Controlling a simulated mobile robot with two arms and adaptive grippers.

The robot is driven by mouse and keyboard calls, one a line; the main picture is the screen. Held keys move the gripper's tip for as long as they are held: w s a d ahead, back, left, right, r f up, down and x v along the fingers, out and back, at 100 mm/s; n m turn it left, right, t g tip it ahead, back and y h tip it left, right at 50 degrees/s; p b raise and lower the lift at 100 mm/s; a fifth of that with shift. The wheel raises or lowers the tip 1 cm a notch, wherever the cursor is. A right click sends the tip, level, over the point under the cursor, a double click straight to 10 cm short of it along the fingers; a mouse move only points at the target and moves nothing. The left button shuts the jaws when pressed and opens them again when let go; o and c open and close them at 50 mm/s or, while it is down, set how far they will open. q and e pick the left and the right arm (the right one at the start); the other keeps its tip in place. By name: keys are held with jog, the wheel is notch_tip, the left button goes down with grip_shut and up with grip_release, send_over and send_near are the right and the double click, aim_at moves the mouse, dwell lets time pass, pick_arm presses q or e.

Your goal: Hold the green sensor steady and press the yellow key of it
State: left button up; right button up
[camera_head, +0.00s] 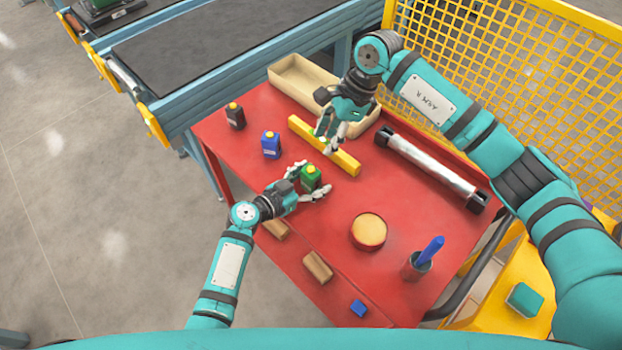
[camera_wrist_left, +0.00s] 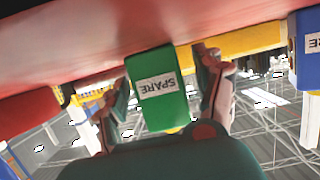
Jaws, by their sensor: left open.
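The green sensor (camera_head: 311,180) stands on the red table, with its yellow key (camera_head: 312,168) on top. My left gripper (camera_head: 308,181) is open, with one finger on either side of the sensor. In the left wrist view, which is upside down, the sensor (camera_wrist_left: 160,90) shows a white label reading SPARE between the spread fingers (camera_wrist_left: 165,88). Gaps show at its sides there. My right gripper (camera_head: 331,142) points down over the yellow bar, behind the sensor and away from it. Whether its fingers are open or shut is unclear.
A blue sensor (camera_head: 271,146) and a dark one (camera_head: 235,117) stand to the left. The yellow bar (camera_head: 300,128) lies behind. A metal cylinder (camera_head: 432,168), a round yellow-topped tin (camera_head: 368,231) and a cup (camera_head: 416,266) are to the right. Wooden blocks (camera_head: 317,266) lie in front.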

pick_arm(q)
jog(key=c, duration=1.3)
jog(key=shift+c, duration=0.2)
pick_arm(e)
grip_shut()
dwell(0.7)
